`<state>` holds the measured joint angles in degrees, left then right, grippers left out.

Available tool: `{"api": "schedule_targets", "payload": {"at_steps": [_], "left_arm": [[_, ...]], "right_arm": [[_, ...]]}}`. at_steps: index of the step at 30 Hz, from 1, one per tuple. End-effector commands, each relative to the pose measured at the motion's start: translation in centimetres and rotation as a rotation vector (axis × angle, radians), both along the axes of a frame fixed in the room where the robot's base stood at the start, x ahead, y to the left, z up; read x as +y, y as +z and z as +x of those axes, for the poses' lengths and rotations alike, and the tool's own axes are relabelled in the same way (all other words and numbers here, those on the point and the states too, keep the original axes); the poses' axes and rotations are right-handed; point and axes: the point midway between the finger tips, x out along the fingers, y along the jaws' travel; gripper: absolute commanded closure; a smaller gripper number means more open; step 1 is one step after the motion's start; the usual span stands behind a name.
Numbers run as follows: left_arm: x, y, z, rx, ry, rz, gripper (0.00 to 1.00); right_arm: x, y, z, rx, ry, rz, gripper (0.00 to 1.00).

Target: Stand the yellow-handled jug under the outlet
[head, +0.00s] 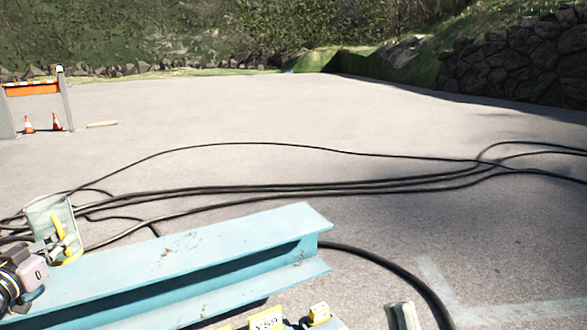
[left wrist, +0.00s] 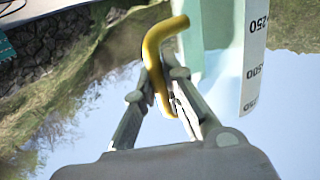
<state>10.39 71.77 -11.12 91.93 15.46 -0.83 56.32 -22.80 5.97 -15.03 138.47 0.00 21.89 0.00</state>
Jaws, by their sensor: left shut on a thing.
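The jug (head: 40,214) is a pale greenish, see-through vessel with a yellow handle (head: 66,240), at the left of the head view. It looks roughly upright, beside the far left part of the blue beam. My left gripper (head: 53,246) is shut on the handle. In the left wrist view the fingers (left wrist: 168,85) close around the yellow handle (left wrist: 153,60). The jug's wall (left wrist: 216,75) and a white scale strip (left wrist: 254,55) show to the right of it. I cannot make out an outlet in either view. My right gripper is not in view.
A blue steel I-beam (head: 190,255) crosses the lower left. Black cables (head: 300,188) lie across the pavement behind it. Yellow-labelled items (head: 268,319) and a pale object (head: 403,316) stand at the bottom edge. An orange-and-white barrier (head: 33,88) and cones stand far left.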

Motion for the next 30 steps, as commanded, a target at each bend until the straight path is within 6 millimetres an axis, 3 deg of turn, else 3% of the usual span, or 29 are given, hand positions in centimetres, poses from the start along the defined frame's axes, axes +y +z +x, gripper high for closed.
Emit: {"api": "schedule_targets", "payload": {"at_steps": [5, 21, 30], "left_arm": [[-3.2, -1.3, -2.0, 0.001, 0.007, -0.005, 1.00], [-21.5, -7.6, -12.2, 0.000, 0.056, -0.012, 1.00], [-27.6, -9.8, -15.5, 0.000, 0.074, -0.004, 1.00]], "right_arm": [[0.0, 0.0, 0.0, 0.000, 0.000, 0.000, 1.00], [0.0, 0.0, 0.0, 0.000, 0.000, 0.000, 1.00], [0.0, 0.0, 0.0, 0.000, 0.000, 0.000, 1.00]]}}
